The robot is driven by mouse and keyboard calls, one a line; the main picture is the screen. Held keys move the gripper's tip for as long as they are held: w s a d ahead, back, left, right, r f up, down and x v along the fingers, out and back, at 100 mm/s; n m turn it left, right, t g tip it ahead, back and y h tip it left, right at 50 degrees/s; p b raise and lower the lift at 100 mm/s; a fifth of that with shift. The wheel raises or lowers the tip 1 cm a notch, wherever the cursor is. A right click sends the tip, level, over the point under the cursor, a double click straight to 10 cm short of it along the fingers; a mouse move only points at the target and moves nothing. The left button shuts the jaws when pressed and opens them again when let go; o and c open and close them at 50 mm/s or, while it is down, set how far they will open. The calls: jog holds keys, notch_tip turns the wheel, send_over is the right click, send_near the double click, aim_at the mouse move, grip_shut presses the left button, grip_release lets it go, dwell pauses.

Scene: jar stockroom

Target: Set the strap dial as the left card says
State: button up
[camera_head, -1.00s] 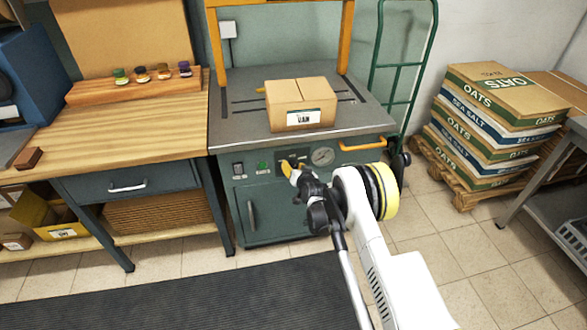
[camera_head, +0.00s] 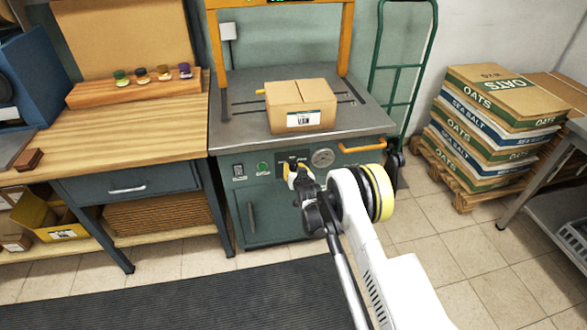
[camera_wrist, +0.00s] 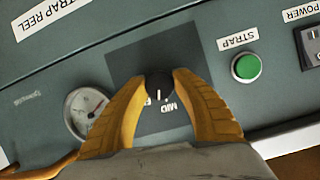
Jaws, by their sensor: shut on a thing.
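The strap dial (camera_wrist: 159,86) is a small black knob with a white pointer line on a dark plate, on the front of the green strapping machine (camera_head: 268,222). In the wrist view my gripper (camera_wrist: 159,80) has its two yellow fingers closed on either side of the knob. The pointer line aims toward the bottom of the picture, near the label "MID"; another label beside it is partly hidden by a finger. In the head view my gripper (camera_head: 295,172) is at the machine's front panel and the dial is mostly hidden behind it. I cannot make out a left card.
A green STRAP button (camera_wrist: 245,67), a power switch (camera_wrist: 311,42) and a round gauge (camera_wrist: 85,112) flank the dial. An orange handle (camera_head: 362,146) sticks out at the panel's right. A carton (camera_head: 300,95) sits on the machine top.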

jog(key=shift+n+t+h, duration=0.3)
jog(key=shift+n+h, duration=0.4)
jog(key=shift+n, duration=0.4)
jog(key=o, duration=0.9)
jog(key=v, duration=1.2)
